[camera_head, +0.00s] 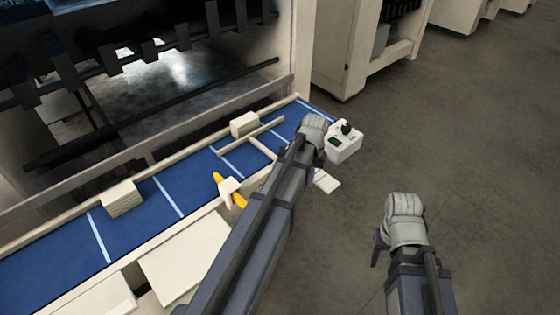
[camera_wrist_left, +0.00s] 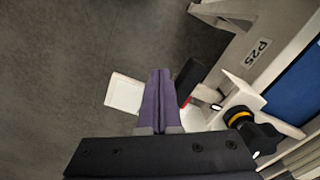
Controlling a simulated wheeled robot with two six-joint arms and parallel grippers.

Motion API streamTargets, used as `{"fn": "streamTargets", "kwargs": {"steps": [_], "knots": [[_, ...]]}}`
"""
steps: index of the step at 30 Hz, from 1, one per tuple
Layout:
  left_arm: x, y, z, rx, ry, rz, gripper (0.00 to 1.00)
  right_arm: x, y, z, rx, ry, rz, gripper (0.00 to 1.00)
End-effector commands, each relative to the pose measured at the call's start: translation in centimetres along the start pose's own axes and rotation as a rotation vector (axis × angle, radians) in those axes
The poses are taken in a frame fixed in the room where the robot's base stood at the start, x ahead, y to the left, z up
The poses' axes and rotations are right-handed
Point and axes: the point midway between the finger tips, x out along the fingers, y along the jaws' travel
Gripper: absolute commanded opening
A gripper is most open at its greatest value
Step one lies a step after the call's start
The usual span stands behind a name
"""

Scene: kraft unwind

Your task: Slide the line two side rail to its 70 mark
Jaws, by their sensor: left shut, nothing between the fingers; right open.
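A pale rail (camera_head: 237,137) lies along the blue belt (camera_head: 186,190), with a crosspiece beside it; no label shows whether it is the line two side rail. A yellow handle (camera_head: 238,199) in a pale bracket sits at the belt's near edge. My left gripper (camera_head: 313,125) is past the belt's near edge, beside a white box (camera_head: 343,143) with a black knob. In the left wrist view its purple fingers (camera_wrist_left: 158,98) are shut and empty, left of a black knob with a yellow ring (camera_wrist_left: 240,118). My right gripper (camera_head: 405,207) is open above the floor. No 70 mark is legible.
Pale blocks stand on the belt, one at the left (camera_head: 122,198) and one farther back (camera_head: 245,124). A dark machine opening lies behind the belt. A small white plate (camera_wrist_left: 124,93) and a P25 label (camera_wrist_left: 256,53) show in the wrist view.

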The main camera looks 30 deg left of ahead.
Motion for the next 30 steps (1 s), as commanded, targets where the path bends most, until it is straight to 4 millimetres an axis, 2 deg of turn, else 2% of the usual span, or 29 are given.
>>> {"fn": "streamTargets", "kwargs": {"steps": [12, 19, 30], "knots": [[0.0, 1.4, 0.8, 0.002, 0.0, 0.0, 0.0, 0.0, 0.0, 0.0, 0.0, 0.0, 0.0, 0.5], [-0.1, 1.4, 0.8, 0.0, 0.0, 0.0, 0.0, -0.1, 0.0, 0.0, 0.0, 0.0, 0.0, 0.5], [-2.6, 1.4, 0.8, 0.0, 0.0, 0.0, 0.0, -2.6, 0.2, 0.1, 0.005, 0.0, -0.001, 0.5]]}}
